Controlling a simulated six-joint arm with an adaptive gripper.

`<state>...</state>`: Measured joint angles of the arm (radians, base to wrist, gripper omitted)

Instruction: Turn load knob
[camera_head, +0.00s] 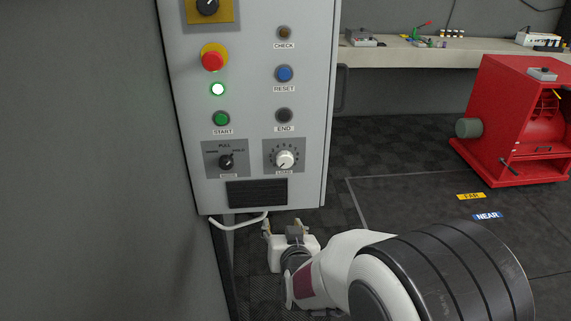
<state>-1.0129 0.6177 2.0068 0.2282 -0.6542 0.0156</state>
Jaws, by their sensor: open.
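My white and black arm reaches in from the lower right.
The panel also bears a mode knob (226,161), a red emergency button (212,61), a green start button (221,119) and a blue reset button (284,73). A white cable (238,222) hangs below. A red machine (515,120) and a workbench (440,52) stand right.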

